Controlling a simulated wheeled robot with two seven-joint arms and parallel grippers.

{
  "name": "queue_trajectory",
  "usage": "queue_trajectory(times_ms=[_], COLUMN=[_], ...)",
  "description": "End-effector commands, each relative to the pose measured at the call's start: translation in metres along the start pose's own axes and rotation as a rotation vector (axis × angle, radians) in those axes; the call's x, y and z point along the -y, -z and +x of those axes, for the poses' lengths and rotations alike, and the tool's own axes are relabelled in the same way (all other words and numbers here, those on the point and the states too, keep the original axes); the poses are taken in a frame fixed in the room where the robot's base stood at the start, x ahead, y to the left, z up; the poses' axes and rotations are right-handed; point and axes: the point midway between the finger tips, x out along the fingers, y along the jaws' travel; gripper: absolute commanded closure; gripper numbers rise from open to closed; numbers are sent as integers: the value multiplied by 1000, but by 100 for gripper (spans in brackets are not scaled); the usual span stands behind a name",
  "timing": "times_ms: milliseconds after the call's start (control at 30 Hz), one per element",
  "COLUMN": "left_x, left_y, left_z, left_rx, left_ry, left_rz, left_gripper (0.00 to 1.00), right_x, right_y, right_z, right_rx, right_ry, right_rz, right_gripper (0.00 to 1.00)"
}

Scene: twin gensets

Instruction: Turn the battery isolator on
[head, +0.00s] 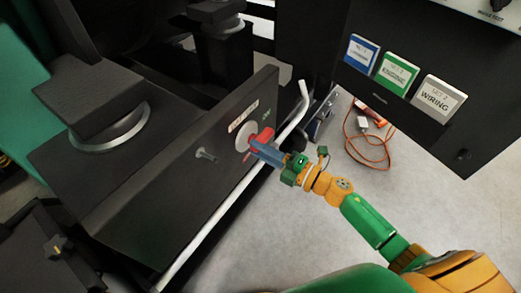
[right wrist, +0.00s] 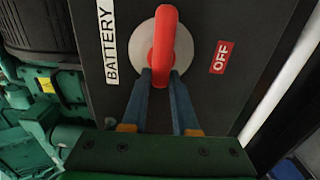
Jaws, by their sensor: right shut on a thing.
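The battery isolator is a red handle (head: 266,134) on a round white disc (head: 242,139), set on a dark panel of the genset. In the right wrist view the red handle (right wrist: 164,38) stands upright in the picture, between the BATTERY label (right wrist: 107,40) and the red OFF label (right wrist: 221,57). In the head view a green label (head: 266,116), probably ON, sits above the handle. My right gripper (head: 259,147) is shut on the handle, its blue fingers (right wrist: 160,82) on either side of the lower end. My left gripper is out of view.
A white rail (head: 225,205) runs along the panel's lower edge, close to my right gripper. A bolt (head: 207,154) sticks out of the panel. Binders (head: 398,73) hang on a dark cabinet at right.

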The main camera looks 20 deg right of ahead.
Motion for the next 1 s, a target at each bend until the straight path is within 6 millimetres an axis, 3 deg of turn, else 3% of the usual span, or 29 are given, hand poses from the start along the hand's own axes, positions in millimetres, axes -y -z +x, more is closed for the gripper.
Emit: queue_trajectory(times_ms=[467, 500, 600, 867, 1000], left_x=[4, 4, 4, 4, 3], left_y=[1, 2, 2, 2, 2], left_z=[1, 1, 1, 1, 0], left_rx=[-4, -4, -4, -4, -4], left_ry=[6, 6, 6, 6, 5], left_rz=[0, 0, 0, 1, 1], left_gripper=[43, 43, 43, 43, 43], right_x=[2, 2, 1, 1, 2], right_y=[0, 0, 0, 0, 0], right_z=[0, 0, 0, -1, -22], right_rx=[0, 0, 0, 0, 1], right_ry=[4, 4, 3, 1, 6], right_rz=[-16, -16, -16, -14, -13], right_gripper=[100, 64, 43, 43, 43])
